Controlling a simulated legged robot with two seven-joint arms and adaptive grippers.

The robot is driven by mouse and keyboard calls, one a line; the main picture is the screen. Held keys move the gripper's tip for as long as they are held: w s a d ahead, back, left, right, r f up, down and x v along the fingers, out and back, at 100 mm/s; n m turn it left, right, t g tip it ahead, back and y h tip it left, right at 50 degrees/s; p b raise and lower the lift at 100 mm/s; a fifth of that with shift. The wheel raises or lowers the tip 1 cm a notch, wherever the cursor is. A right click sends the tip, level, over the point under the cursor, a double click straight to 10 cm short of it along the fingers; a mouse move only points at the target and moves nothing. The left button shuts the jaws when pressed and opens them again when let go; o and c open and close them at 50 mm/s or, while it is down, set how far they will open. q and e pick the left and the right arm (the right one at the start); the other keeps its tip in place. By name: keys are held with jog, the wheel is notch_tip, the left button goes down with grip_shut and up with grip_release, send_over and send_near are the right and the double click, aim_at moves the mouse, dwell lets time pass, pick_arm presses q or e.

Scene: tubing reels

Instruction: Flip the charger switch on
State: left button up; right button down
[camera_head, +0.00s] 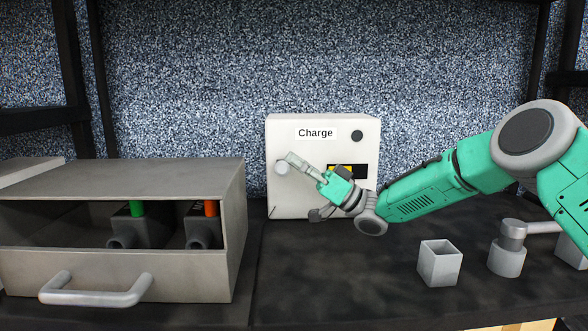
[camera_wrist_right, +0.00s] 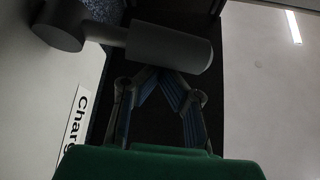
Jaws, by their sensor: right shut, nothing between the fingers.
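The charger (camera_head: 322,149) is a white box labelled "Charge" at the back of the bench. A pale round-ended switch handle (camera_head: 281,168) shows at its left front. In the right wrist view the handle (camera_wrist_right: 168,47) is a grey cylinder on a thin stem, joined to a round pivot near the white panel. My right gripper (camera_head: 290,157) is shut and empty in front of the charger, its tips beside the handle. In the wrist view its fingertips (camera_wrist_right: 158,72) meet just below the handle; I cannot tell whether they touch it. My left gripper is out of view.
A grey open-fronted case (camera_head: 120,178) with a handle stands at the left. A square grey cup (camera_head: 440,265) and a round grey fixture (camera_head: 507,257) stand at the right. The dark bench in front of the charger is clear.

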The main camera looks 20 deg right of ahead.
pick_arm(q)
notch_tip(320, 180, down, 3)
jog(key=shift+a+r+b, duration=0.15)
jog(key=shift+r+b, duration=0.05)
jog(key=shift+b, duration=0.65)
pick_arm(e)
jog(key=f+n+g, duration=0.1)
jog(key=a+f+n+g, duration=0.1)
jog(key=n, duration=0.1)
jog(key=shift+s+y, duration=0.35)
jog(key=shift+y, duration=0.05)
jog(key=shift+f, duration=0.2)
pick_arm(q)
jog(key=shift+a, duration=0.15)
pick_arm(e)
jog(key=s+d, duration=0.4)
jog(key=d, duration=0.8)
jog(key=shift+d+f, duration=0.25)
jog(key=shift+f, duration=0.15)
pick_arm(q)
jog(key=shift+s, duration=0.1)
